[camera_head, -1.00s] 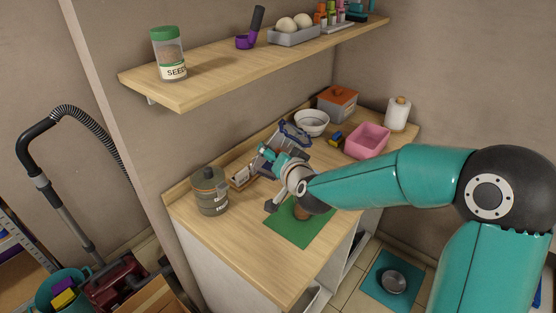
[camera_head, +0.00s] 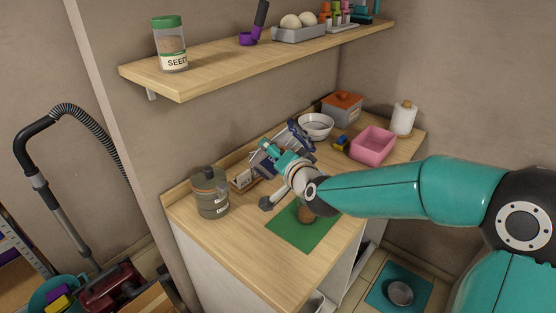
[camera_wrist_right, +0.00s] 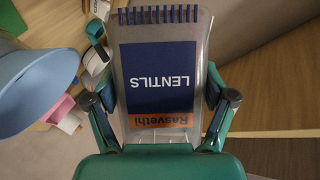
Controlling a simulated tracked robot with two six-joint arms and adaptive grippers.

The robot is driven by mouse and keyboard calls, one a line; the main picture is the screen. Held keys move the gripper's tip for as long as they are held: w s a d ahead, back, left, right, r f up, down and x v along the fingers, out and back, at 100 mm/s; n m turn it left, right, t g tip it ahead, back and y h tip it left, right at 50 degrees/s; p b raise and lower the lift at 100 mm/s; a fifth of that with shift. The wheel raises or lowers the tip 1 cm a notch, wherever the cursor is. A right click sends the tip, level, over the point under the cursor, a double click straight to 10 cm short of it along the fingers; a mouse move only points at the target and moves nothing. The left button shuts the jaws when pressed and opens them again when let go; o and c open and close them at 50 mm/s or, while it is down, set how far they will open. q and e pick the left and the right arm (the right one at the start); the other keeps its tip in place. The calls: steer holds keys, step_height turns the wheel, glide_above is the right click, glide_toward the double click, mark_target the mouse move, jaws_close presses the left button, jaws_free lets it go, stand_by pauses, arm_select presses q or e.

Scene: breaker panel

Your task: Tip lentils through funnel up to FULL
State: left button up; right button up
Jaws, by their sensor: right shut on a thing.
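My right gripper (camera_wrist_right: 160,105) is shut on a clear lentils bag (camera_wrist_right: 160,65), with a finger on each side. Its dark blue label reads LENTILS upside down in the right wrist view. In the head view my right gripper (camera_head: 284,160) is over the counter, and the bag (camera_head: 300,135) is partly hidden behind it. A light blue cone shape (camera_wrist_right: 35,85), possibly the funnel, is close at the left of the wrist view. My left gripper is not in view.
A green mat (camera_head: 310,236) holds a brown item (camera_head: 306,214) under my right arm. A shelf (camera_head: 200,80) overhangs. The front-left counter is clear.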

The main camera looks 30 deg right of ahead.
steer(key=shift+a+f+m+t+y+b, duration=0.1)
steer(key=shift+f+m+t+y+b, duration=0.2)
steer(key=shift+b, duration=0.65)
steer(key=shift+a+r+m+t+b, duration=0.1)
steer(key=shift+m+b, duration=0.3)
steer(key=shift+b, duration=0.5)
steer(key=shift+d+f+m+t+y+b, duration=0.2)
steer(key=shift+m+b, duration=0.25)
steer(key=shift+b, duration=0.6)
steer(key=shift+a+f+m+t+y+b, duration=0.1)
steer(key=shift+f+m+t+b, duration=0.25)
steer(key=shift+b, duration=0.7)
steer(key=shift+r, duration=0.2)
steer(key=shift+f, duration=0.1)
steer(key=shift+f+m+b, duration=0.1)
steer(key=shift+m+b, duration=0.2)
steer(key=shift+b, duration=0.35)
steer(key=shift+s+b, duration=0.15)
steer(key=shift+b, duration=0.25)
steer(key=shift+m+b, duration=0.4)
steer(key=shift+b, duration=0.75)
